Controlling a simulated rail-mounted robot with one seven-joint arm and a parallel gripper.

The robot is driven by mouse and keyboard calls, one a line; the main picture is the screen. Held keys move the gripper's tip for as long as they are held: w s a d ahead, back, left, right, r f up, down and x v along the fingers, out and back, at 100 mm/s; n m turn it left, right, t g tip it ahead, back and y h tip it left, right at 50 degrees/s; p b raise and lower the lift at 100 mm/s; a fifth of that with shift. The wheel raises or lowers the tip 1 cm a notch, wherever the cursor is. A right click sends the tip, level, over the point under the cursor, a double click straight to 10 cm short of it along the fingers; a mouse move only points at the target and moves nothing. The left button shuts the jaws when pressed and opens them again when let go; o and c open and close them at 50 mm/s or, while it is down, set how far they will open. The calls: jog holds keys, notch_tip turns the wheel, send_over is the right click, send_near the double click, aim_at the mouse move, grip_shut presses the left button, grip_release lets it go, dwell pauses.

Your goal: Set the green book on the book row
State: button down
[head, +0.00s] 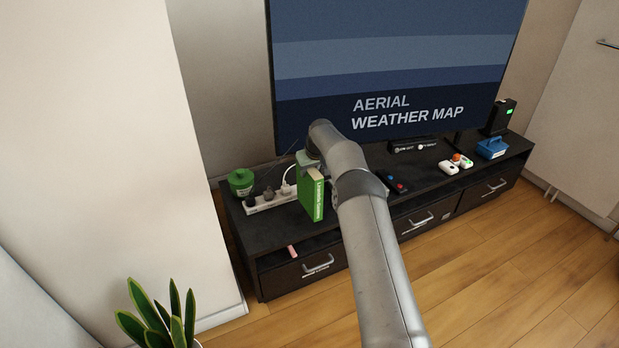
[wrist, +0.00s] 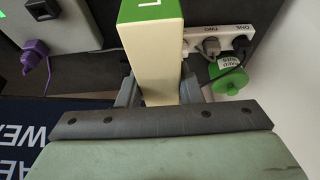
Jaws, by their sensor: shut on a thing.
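The green book (head: 312,195) stands upright at the left part of the dark TV stand, its lettered green spine facing the head camera. In the wrist view the book (wrist: 152,50) shows cream page edges and a green end. My gripper (head: 306,162) is at the book's upper part in the head view, partly hidden by my arm. In the wrist view its grey fingers lie on both sides of the book and are shut on it. I cannot tell whether the book's lower edge touches the stand. I see no book row in either view.
A television (head: 390,60) rises behind. Small controllers (head: 449,167) and a blue box (head: 491,148) are on the right. A plant (head: 160,318) stands in front.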

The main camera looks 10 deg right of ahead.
jog(key=shift+f, duration=1.6)
jog(key=shift+f+b, duration=0.15)
jog(key=shift+b, duration=0.2)
jog(key=c, duration=1)
grip_release()
jog(key=shift+r, duration=0.45)
jog(key=p+v, duration=0.1)
jog(key=v, duration=1)
jog(key=shift+s+r, duration=0.2)
jog(key=shift+r, duration=0.1)
jog(key=s+a+r+g, duration=0.1)
jog(key=s+r, duration=0.3)
jog(key=s, duration=0.3)
jog(key=s+a+r+g, duration=0.1)
jog(key=s+r, duration=0.3)
jog(key=s, duration=0.2)
jog(key=s+m+g, duration=0.1)
jog(key=s, duration=1.2)
jog(key=s+f+m+g+h, duration=0.1)
jog(key=s, duration=1.3)
jog(key=s+m, duration=0.1)
jog(key=s, duration=1.3)
jog(key=shift+d+f+g+h, duration=0.1)
jog(key=shift+f+g+h, duration=0.2)
jog(key=shift+g, duration=0.1)
